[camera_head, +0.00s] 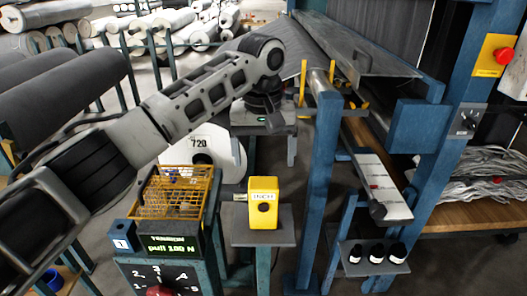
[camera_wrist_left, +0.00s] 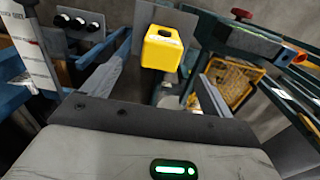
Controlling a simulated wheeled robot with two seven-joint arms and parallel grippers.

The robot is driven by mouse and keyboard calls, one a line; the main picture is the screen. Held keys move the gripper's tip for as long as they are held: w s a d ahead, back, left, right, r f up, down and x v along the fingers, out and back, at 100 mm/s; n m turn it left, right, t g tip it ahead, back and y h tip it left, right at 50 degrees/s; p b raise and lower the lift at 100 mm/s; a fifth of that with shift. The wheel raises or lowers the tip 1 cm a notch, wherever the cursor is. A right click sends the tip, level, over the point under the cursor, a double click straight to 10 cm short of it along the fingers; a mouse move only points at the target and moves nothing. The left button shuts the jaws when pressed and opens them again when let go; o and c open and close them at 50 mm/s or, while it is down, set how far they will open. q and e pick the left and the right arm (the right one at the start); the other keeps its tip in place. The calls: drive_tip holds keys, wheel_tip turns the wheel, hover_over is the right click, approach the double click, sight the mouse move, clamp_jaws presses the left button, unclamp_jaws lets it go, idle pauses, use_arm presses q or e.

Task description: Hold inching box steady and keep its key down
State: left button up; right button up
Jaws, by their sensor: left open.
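The yellow inching box (camera_head: 274,203) stands upright on a small grey stand, with a white label and a dark round key on the face towards me. In the left wrist view the yellow box (camera_wrist_left: 160,55) shows ahead, in the gap between the fingers, with a dark spot on it. My left gripper (camera_head: 270,150) is behind and above the box in the head view, apart from it. In the left wrist view its two fingers (camera_wrist_left: 155,88) are spread with nothing between them. My right gripper is in neither view.
A yellow wire basket (camera_head: 178,190) and a green-lit display (camera_head: 170,243) stand left of the box. A blue post (camera_head: 320,190) rises to its right, near a shelf with black-capped knobs (camera_head: 375,253). The stand's top (camera_head: 240,235) is otherwise clear.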

sight(263, 197)
use_arm(q)
drive_tip(key=shift+s+r, duration=0.1)
drive_tip(key=shift+s, duration=0.1)
drive_tip(key=shift+a+f, duration=0.1)
drive_tip(key=shift+f, duration=0.2)
wheel_tip(263, 197, down, 11)
drive_tip(key=shift+f, duration=0.1)
drive_tip(key=c, duration=1.3)
drive_tip(key=shift+o, duration=0.2)
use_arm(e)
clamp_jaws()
